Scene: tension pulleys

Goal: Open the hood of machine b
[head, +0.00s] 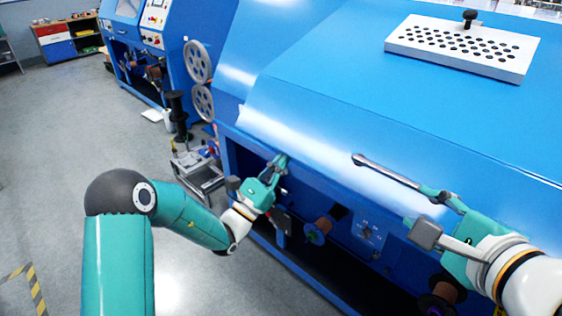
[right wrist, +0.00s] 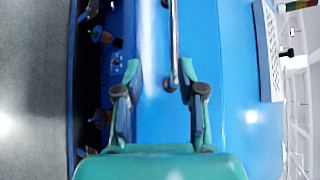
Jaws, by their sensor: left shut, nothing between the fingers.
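The large blue machine in front of me has a sloping blue hood (head: 330,85) that is down. No label shows which machine it is. A metal bar handle (head: 388,172) runs along the lower front of the hood; it also shows in the right wrist view (right wrist: 174,40). My right gripper (head: 442,195) is at the near end of the handle. In the right wrist view the right gripper (right wrist: 161,68) is open, with the handle's end between its spread fingers, closer to the right finger. My left gripper (head: 281,163) is shut and empty at the hood's lower edge, left of the handle.
A perforated metal box (head: 462,48) sits on top of the machine. Under the hood is an open bay with spools (head: 319,231). A second blue machine (head: 140,40) and a drawer cabinet (head: 68,40) stand further back.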

